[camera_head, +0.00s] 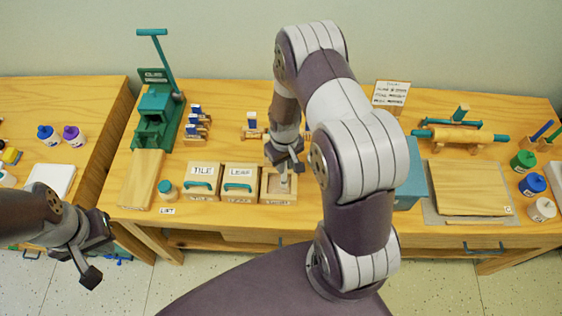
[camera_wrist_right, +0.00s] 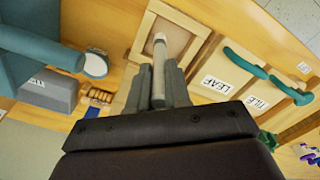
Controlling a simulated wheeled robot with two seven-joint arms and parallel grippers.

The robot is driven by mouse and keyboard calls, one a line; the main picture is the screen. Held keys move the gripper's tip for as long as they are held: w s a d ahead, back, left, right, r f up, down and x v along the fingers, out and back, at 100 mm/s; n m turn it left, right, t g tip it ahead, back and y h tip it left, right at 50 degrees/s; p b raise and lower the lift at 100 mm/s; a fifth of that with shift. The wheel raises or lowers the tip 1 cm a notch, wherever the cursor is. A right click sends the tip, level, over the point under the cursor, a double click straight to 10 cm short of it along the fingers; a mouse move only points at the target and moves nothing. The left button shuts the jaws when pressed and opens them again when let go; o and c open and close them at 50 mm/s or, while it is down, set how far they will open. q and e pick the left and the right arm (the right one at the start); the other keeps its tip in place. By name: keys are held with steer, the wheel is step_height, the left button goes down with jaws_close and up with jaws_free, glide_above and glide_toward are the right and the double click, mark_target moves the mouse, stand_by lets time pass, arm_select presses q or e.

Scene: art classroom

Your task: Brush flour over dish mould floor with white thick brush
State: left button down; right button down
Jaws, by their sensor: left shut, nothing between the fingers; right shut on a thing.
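The open wooden dish mould (camera_head: 278,199) stands at the right end of a row of boxes on the table; it also shows in the right wrist view (camera_wrist_right: 144,42). My right gripper (camera_head: 286,160) is shut on a pale brush (camera_wrist_right: 159,62), held over the mould with its far end inside the frame. The brush shows small in the head view (camera_head: 284,184). I cannot tell whether its tip touches the floor, or whether flour lies there. My left gripper (camera_head: 91,262) is shut and empty, off the table's front left.
Lidded boxes marked TILE (camera_head: 203,172) and LEAF (camera_head: 240,172), with teal handles, stand left of the mould. A teal-lidded jar (camera_head: 166,189) and a green press (camera_head: 155,115) are further left. A blue-grey box (camera_head: 411,180) and a board (camera_head: 470,188) lie right.

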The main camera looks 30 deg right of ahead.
steer(key=shift+w+a, duration=0.1)
steer(key=shift+a, duration=0.05)
steer(key=shift+w+a, duration=0.4)
steer(key=shift+a, duration=0.35)
steer(key=shift+w+a, duration=0.35)
steer(key=shift+a, duration=0.05)
steer(key=shift+s+d, duration=0.1)
steer(key=shift+s+d+p, duration=0.2)
steer(key=shift+s+d, duration=0.2)
steer(key=shift+d, duration=0.2)
steer(key=shift+s+d+p, duration=0.15)
steer(key=shift+s+d, duration=0.25)
steer(key=shift+d, duration=0.2)
steer(key=shift+w, duration=0.1)
